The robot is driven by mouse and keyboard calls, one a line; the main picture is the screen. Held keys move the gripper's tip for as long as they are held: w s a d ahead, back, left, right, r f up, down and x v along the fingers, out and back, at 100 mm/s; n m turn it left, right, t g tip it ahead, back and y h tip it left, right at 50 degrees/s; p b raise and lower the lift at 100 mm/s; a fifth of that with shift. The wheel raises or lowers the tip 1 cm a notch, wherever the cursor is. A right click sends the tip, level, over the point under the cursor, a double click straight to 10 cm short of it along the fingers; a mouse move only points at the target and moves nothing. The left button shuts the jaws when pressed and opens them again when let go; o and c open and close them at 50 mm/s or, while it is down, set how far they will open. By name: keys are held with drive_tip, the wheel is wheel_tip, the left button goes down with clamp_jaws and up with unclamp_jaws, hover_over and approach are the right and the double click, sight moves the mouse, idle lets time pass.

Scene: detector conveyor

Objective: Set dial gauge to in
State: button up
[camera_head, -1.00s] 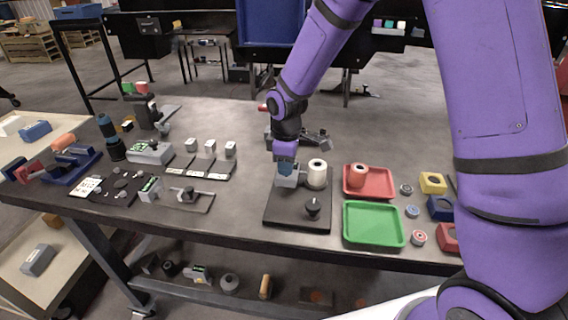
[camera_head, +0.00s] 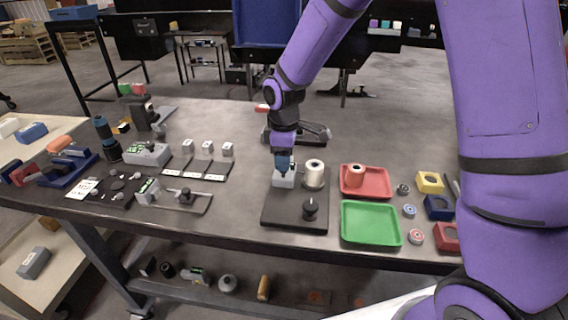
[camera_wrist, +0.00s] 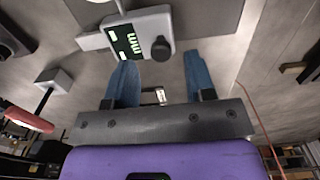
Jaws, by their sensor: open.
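The dial gauge is a small light-grey box (camera_head: 285,181) on a black base plate (camera_head: 294,219). In the wrist view the gauge (camera_wrist: 147,21) shows a dark display (camera_wrist: 125,41) with light green marks, seemingly reading "mm", and a round black knob (camera_wrist: 161,48) beside it. My gripper (camera_head: 283,170) points down just above the gauge in the head view. In the wrist view my gripper (camera_wrist: 160,64) has its two blue fingers apart with nothing between them, and the knob lies just beyond the gap. Contact with the gauge cannot be told.
A white roll (camera_head: 314,174) stands close right of the gauge, and a black knob (camera_head: 310,207) stands in front on the plate. A red tray (camera_head: 377,190) and green tray (camera_head: 371,238) lie to the right. Several small devices fill the table's left side.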

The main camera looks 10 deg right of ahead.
wheel_tip(320, 180, up, 8)
idle(0.4)
drive_tip(key=s+d+r+m+t, duration=0.3)
drive_tip(key=s+d+r+m, duration=0.3)
drive_tip(key=s+d+r, duration=0.45)
drive_tip(key=s+d+r+m+t, duration=0.1)
drive_tip(key=s+d+r+m, duration=0.1)
drive_tip(key=s, duration=0.6)
drive_tip(key=s+d+r+m+t, duration=0.1)
drive_tip(key=s+d+r+m, duration=0.2)
drive_tip(key=s, duration=0.6)
wheel_tip(320, 180, up, 2)
drive_tip(key=m, duration=0.2)
drive_tip(key=shift+d+m, duration=0.15)
drive_tip(key=shift+m, duration=0.15)
